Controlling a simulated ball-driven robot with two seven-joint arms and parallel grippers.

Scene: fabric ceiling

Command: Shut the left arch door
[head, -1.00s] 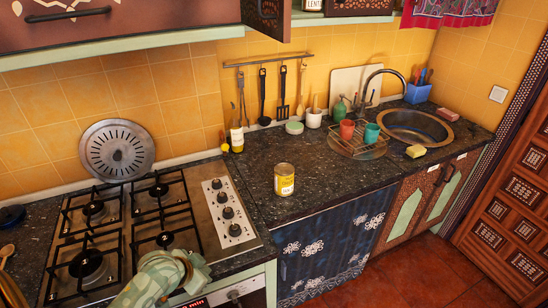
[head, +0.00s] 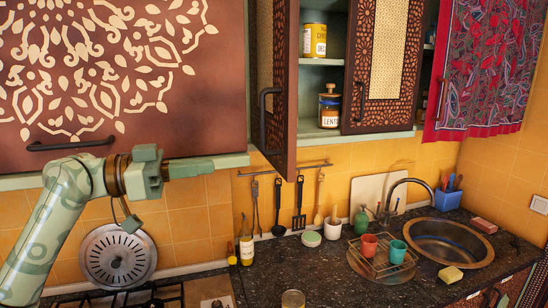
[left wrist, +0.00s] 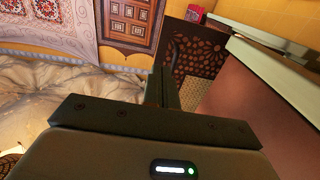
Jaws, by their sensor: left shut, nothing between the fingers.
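The left arch door (head: 284,75) of the wall cabinet stands swung open toward me, seen nearly edge-on, with a dark handle (head: 265,118). The shelves beside it are exposed. My left gripper (head: 210,167) is shut and empty, pointing right, below the floral cabinet and left of the door's lower part. It does not appear to touch the door. In the left wrist view the shut fingers (left wrist: 165,88) point toward a dark patterned lattice panel (left wrist: 195,58), apparently this door. My right gripper is not in view.
The right lattice door (head: 390,66) hangs right of the shelves, which hold a yellow can (head: 314,40) and a jar (head: 330,108). The floral cabinet (head: 120,70) is close above my left gripper. Utensils (head: 299,205) hang below. A cloth (head: 490,65) hangs at right.

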